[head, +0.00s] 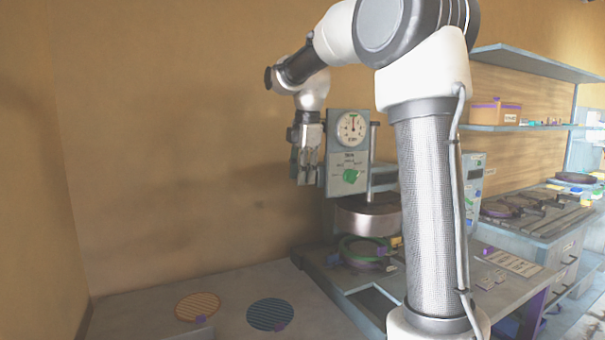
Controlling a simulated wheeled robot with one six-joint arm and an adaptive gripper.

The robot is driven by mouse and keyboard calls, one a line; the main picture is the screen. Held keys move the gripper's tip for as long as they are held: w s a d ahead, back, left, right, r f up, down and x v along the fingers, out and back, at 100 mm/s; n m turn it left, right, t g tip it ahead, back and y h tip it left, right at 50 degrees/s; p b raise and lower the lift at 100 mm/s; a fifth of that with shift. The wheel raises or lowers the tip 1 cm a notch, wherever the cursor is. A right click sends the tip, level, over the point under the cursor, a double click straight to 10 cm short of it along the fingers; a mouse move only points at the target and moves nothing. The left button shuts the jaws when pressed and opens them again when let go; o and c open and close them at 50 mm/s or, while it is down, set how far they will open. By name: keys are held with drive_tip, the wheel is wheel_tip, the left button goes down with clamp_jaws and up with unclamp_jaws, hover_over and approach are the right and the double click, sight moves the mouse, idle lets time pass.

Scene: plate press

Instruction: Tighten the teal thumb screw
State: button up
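The plate press shows in the head view as a grey panel (338,150) with a round dial (352,128) and a green knob (350,175). Below it is a broad metal cylinder (368,217). I cannot make out a teal thumb screw for certain; my arm hides part of the press's right side. My gripper (307,181) points down just left of the panel, at about the green knob's height. Nothing shows held in it. The fingers are too small to tell whether they are apart.
An orange striped disc (197,306) and a blue disc (270,314) lie on the counter (140,312) at front left. A green ring (347,247) lies under the metal cylinder. A shelf (540,127) with an orange box (494,113) is at right. The wall left of my gripper is clear.

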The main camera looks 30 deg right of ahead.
wheel_tip(320, 180, up, 10)
idle(0.6)
drive_tip(key=shift+o, duration=0.5)
drive_tip(key=shift+w+d+f+g, duration=0.15)
drive_tip(key=shift+w+f+g, duration=0.05)
drive_tip(key=shift+f+g, duration=0.9)
drive_tip(key=shift+s+f, duration=0.15)
drive_tip(key=shift+f, duration=0.15)
wheel_tip(320, 180, down, 7)
clamp_jaws()
